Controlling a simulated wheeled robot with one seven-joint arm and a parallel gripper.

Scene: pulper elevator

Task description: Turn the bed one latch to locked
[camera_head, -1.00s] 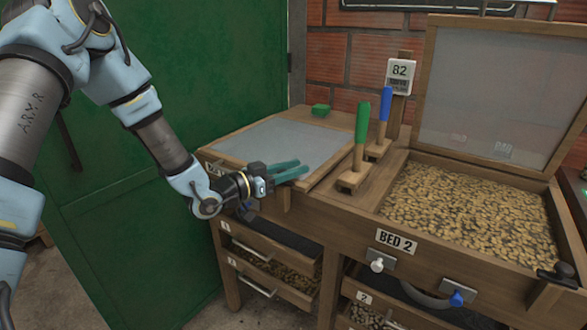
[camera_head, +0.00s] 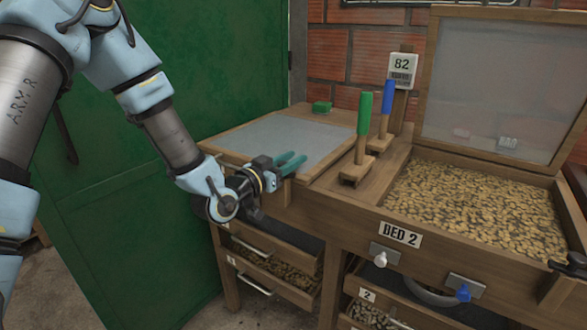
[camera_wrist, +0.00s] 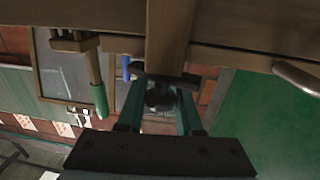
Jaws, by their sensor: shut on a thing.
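Bed one is the left bed with its grey mesh lid (camera_head: 285,138) lying closed. My gripper (camera_head: 292,161) is at its front edge, near the right corner, with teal fingers pointing right. In the wrist view, my gripper (camera_wrist: 160,106) has a finger on each side of a dark, rounded piece, the bed one latch (camera_wrist: 165,80), which lies against the wooden frame. The gripper is shut on it. In the head view the latch is hidden by the gripper, and I cannot tell its exact angle.
Bed two (camera_head: 400,236) stands at right, full of beans, its mesh lid (camera_head: 490,90) raised. A green-handled tool (camera_head: 362,130) and a blue-handled tool (camera_head: 384,115) stand between the beds. Drawers (camera_head: 270,270) sit below. A green door (camera_head: 230,60) is behind my arm.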

